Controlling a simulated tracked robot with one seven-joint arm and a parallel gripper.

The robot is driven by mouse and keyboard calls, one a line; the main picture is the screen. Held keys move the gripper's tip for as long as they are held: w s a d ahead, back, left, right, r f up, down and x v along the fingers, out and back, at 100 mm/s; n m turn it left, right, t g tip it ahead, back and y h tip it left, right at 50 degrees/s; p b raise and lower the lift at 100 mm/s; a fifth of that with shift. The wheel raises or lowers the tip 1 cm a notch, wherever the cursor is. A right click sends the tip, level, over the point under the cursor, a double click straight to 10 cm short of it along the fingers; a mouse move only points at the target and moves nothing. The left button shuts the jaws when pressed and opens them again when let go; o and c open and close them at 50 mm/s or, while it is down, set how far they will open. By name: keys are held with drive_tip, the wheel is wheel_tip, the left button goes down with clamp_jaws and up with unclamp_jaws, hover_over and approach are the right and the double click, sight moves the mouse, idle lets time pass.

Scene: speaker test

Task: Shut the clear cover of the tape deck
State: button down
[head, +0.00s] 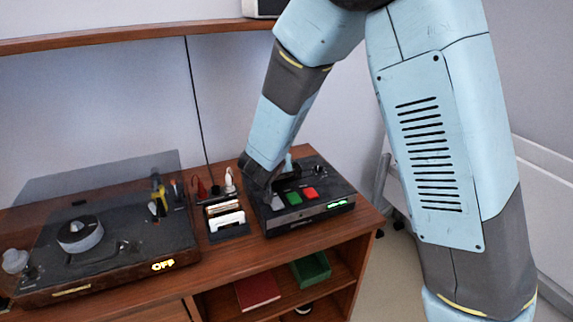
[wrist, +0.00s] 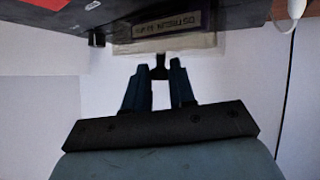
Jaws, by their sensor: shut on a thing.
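The tape deck (head: 310,213) is a dark box with a green and a red button, at the right end of the wooden cabinet. My gripper (head: 262,180) is at its left back part and hides much of that area in the head view. In the wrist view, my gripper (wrist: 160,80) is shut on a small dark tab (wrist: 160,66) at the edge of the pale clear cover (wrist: 190,47). A labelled cassette (wrist: 165,24) shows by the cover. The cover's angle is hard to tell.
A turntable (head: 55,262) with a raised, see-through lid stands left of the deck. A small holder with cards (head: 226,222) and a white plug (head: 229,180) are between them. A shelf (head: 130,35) runs above. A red book (head: 257,291) and green box (head: 311,269) lie below.

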drive_tip(key=shift+s+f, duration=0.65)
drive_tip(key=shift+f, duration=0.25)
drive_tip(key=c, duration=0.9)
unclamp_jaws()
drive_tip(key=shift+d, duration=0.1)
drive_tip(key=shift+c, duration=0.2)
drive_tip(key=shift+s+r, duration=0.1)
drive_tip(key=shift+r, duration=0.05)
drive_tip(key=w+r+v, duration=0.1)
drive_tip(key=v, duration=1.2)
drive_tip(key=shift+s+r, duration=0.2)
drive_tip(key=shift+r, duration=0.25)
